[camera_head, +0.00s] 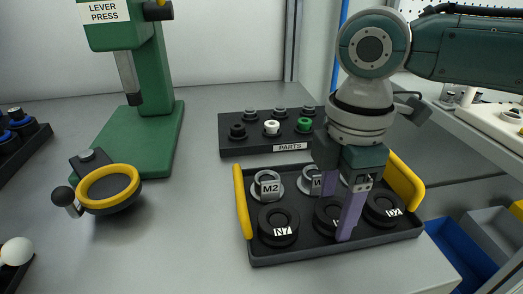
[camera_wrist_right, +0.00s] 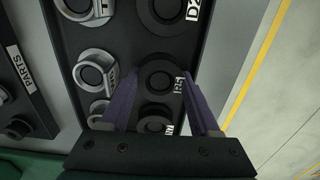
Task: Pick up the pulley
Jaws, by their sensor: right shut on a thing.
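A middle black round pulley (camera_head: 325,222) sits in the front row of the black tray (camera_head: 340,249), partly hidden by my fingers. In the right wrist view the same pulley (camera_wrist_right: 158,80), labelled R5, lies between the two purple fingers. My right gripper (camera_head: 337,212) reaches down from above and is shut on this pulley. It shows with its fingers on both sides of it in the wrist view (camera_wrist_right: 162,88). I cannot tell whether the pulley is clear of the tray floor. My left gripper is not in view.
Black pieces N7 (camera_head: 278,225) and D2 (camera_head: 384,208) flank it closely. Silver rings, one marked M2 (camera_head: 268,186), stand behind. The tray has yellow handles (camera_head: 243,203).

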